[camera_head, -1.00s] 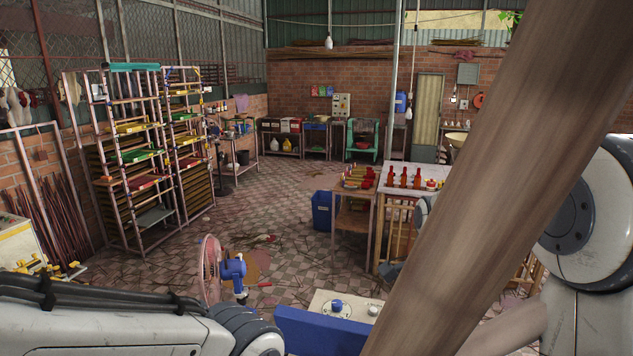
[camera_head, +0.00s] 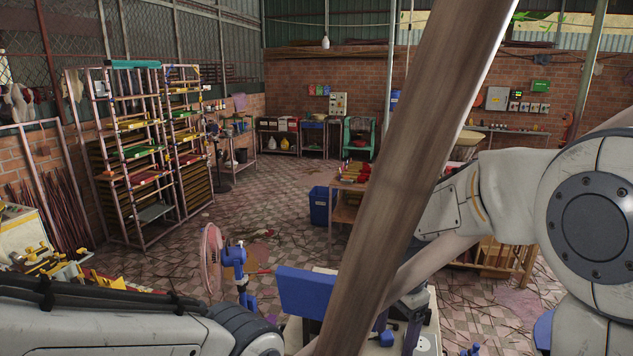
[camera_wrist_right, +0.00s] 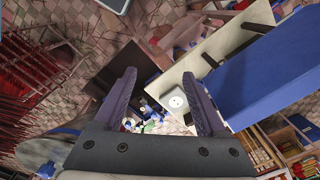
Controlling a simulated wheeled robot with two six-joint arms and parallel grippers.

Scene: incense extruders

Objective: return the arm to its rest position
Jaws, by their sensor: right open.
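My right arm (camera_head: 460,205) reaches in from the right in the head view, partly behind a brown wooden beam. In the right wrist view my right gripper (camera_wrist_right: 163,105) has two purple-dark fingers spread apart. Nothing is between them; floor and a pale tabletop show beyond. My left arm (camera_head: 110,320) lies along the bottom left of the head view, and its gripper is out of the picture.
The brown beam (camera_head: 415,160) crosses close in front of the head camera. A pale table (camera_wrist_right: 190,75) with a blue panel (camera_head: 307,292) stands below. A pink fan (camera_head: 211,260) is left of it. Racks (camera_head: 135,160) stand at left. Tiled floor (camera_head: 265,200) is open behind.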

